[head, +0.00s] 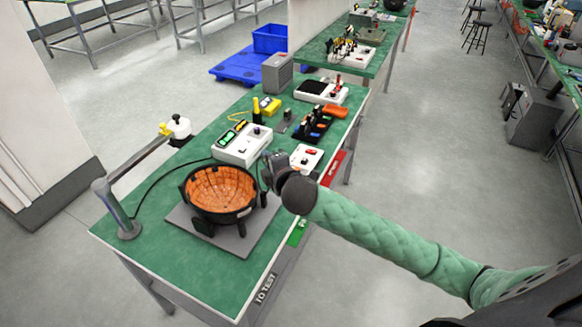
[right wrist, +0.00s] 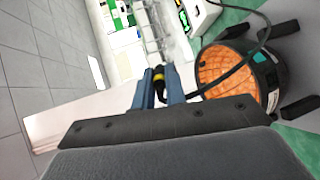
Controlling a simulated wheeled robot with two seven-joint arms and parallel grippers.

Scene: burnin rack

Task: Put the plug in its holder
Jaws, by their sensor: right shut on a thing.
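My right gripper (head: 268,166) is above the right side of the bench, beside the round black unit with an orange inside (head: 222,190). A black cable (right wrist: 232,72) runs past the round unit (right wrist: 235,75) towards the fingers. The plug is too small to make out in the head view. I cannot tell for certain which thing is its holder. My left gripper is out of view.
A white box with green displays (head: 243,145) stands behind the round unit, with a small white box (head: 306,158) to the right. A black rack (head: 314,124) stands farther back. A grey post with a swing arm (head: 118,210) stands on the left of the green bench.

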